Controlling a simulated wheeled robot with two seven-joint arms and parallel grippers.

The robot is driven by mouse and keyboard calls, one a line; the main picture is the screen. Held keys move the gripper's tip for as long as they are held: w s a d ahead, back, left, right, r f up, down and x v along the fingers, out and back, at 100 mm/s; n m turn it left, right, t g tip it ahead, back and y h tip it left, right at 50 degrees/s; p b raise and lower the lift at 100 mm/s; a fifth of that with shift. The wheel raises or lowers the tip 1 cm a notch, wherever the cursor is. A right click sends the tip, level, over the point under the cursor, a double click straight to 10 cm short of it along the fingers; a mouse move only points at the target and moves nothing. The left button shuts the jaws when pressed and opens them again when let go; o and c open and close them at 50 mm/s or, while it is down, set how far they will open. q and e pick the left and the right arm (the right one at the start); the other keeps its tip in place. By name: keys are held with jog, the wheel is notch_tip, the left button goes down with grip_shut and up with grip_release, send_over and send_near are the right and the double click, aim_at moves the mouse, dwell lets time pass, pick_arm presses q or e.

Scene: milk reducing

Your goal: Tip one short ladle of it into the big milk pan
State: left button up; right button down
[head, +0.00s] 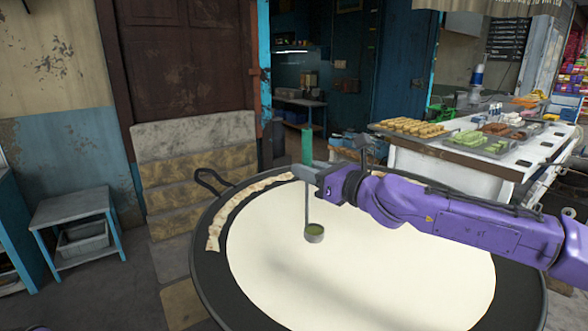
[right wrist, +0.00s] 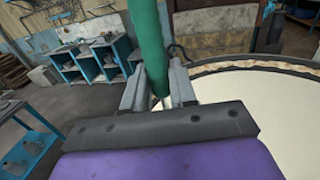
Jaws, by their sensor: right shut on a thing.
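The big milk pan (head: 205,290) is a wide dark round pan full of pale cream milk (head: 270,265), with a crusty band along its inner far edge. The short ladle has a green handle (head: 307,147), a thin dark shaft and a small round cup (head: 314,236). The cup shows over the milk, with something greenish inside; I cannot tell whether it touches the surface. In the right wrist view, the green handle (right wrist: 149,45) stands between the fingers (right wrist: 158,92). My left gripper is not in view.
A white counter (head: 440,165) with trays of sweets (head: 413,128) stands behind the pan at the right. A small blue-grey table (head: 73,207) stands at the left. Stone steps (head: 196,155) rise to a brown door behind the pan. A dark loop handle (head: 208,180) sticks out from the pan's rim.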

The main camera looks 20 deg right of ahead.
pick_arm(q)
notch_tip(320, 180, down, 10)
jog(key=b, duration=0.9)
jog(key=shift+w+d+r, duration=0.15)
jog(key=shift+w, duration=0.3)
pick_arm(e)
jog(key=s+a+f+n, duration=0.3)
jog(key=a+f+n, duration=0.3)
jog(key=n, duration=0.2)
jog(key=s+a+f+n, duration=0.3)
jog(key=a+f+n, duration=0.4)
jog(key=n, duration=0.1)
jog(key=shift+s+a, duration=0.25)
jog(key=shift+s, duration=0.05)
jog(key=shift+f, duration=0.1)
